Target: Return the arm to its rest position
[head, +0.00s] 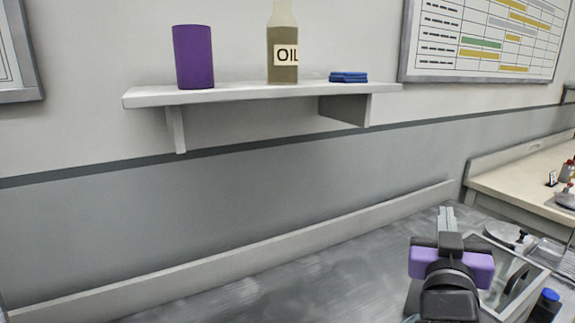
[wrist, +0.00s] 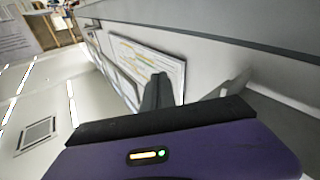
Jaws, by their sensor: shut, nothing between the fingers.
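My gripper (head: 446,217) is at the lower right of the head view, above the grey worktop (head: 270,290). Its purple and black body faces away from me, with the fingers together and nothing between them. In the wrist view the purple gripper housing fills the bottom, and the dark fingers (wrist: 157,92) rise above it. That view is tilted and shows the wall, a wall board (wrist: 150,68) and the ceiling.
A wall shelf (head: 250,94) holds a purple cylinder (head: 193,57), an oil bottle (head: 283,45) and a blue stack (head: 348,77). A clear-sided bin (head: 515,275) and a blue-capped container (head: 547,300) stand right of my gripper. The worktop's left and middle are clear.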

